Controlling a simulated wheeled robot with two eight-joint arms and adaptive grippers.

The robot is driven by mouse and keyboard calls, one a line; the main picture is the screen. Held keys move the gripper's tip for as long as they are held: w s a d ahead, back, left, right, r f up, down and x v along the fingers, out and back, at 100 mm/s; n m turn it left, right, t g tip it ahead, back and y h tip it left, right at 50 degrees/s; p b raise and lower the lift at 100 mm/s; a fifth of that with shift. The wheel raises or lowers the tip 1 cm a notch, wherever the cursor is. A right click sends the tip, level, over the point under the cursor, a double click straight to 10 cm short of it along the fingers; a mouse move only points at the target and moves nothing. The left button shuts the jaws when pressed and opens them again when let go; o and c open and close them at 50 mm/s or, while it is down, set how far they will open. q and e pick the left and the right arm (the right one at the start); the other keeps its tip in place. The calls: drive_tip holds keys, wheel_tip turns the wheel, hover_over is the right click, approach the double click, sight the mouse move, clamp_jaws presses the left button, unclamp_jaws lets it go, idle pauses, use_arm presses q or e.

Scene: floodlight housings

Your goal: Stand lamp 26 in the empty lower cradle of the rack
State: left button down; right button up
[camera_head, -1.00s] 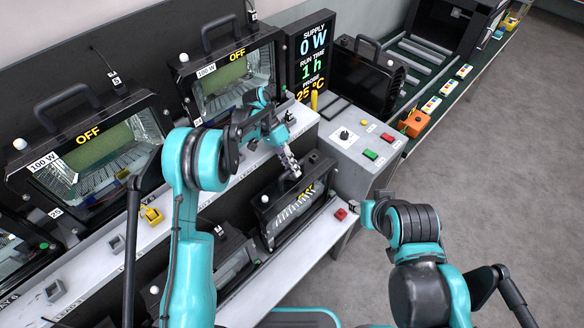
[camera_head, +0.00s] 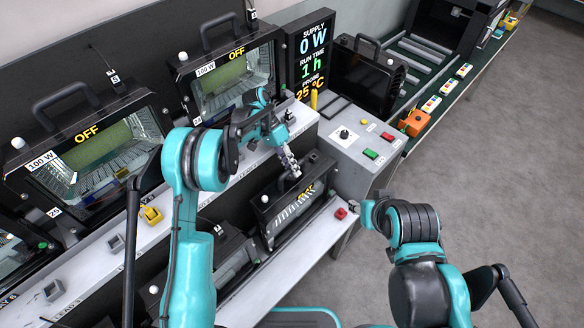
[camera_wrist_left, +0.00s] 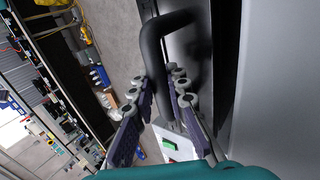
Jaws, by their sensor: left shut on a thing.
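My left gripper (camera_head: 290,170) is shut on the carrying handle of a black floodlight (camera_head: 268,222) at the lower level of the rack. The floodlight looks upright, with a lit pale strip and yellow lettering on its face; I cannot read its number. In the left wrist view the black handle (camera_wrist_left: 152,58) runs between the two fingers of the left gripper (camera_wrist_left: 162,84). Whether the floodlight's base is seated in a cradle or just above it is hidden. The right arm is at the right of the head view, but its gripper is not visible.
Two upper floodlights marked OFF (camera_head: 100,150) (camera_head: 232,85) stand on the upper shelf. A control box (camera_head: 362,150) with green and red buttons is right of the held floodlight. The floor at right is clear.

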use_arm(q)
drive_tip(key=c, duration=1.6)
unclamp_jaws()
drive_tip(key=shift+o, duration=0.9)
drive_tip(key=shift+s, duration=0.1)
drive_tip(key=shift+f, duration=0.1)
drive_tip(key=v, duration=0.8)
